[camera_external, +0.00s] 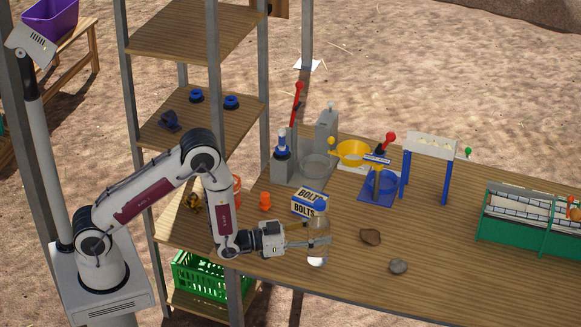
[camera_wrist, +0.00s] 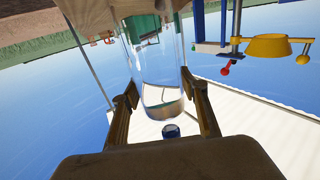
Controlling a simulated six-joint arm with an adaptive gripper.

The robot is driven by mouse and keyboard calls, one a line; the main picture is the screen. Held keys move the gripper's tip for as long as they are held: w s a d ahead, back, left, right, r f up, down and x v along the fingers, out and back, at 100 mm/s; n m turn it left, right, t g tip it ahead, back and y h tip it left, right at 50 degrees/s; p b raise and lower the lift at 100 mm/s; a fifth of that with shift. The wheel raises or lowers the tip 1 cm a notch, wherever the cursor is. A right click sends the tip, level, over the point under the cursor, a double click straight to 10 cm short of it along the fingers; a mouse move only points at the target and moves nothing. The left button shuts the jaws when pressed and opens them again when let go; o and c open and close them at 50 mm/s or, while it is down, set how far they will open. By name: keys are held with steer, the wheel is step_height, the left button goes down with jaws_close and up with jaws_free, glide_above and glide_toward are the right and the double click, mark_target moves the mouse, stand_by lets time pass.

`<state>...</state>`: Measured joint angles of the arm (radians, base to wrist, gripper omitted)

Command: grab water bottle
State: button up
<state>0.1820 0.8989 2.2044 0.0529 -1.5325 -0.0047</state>
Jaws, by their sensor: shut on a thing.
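The water bottle (camera_external: 317,259) is a clear, see-through bottle near the front edge of the wooden table. My gripper (camera_external: 318,238) reaches in from the left and is shut around its body. The wrist view also shows the clear bottle (camera_wrist: 155,75) between the two fingers of my gripper (camera_wrist: 157,102), one on each side. The bottle looks upright in the external view. I cannot tell whether its base touches the table.
A box marked BOLTS (camera_external: 310,203) stands just behind the bottle. A yellow bowl (camera_external: 353,153), blue holder (camera_external: 379,186) and green rack (camera_external: 515,238) stand farther off. A green crate (camera_external: 200,277) is below left.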

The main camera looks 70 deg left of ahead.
mark_target(315, 211)
steer(key=shift+r, duration=4.15)
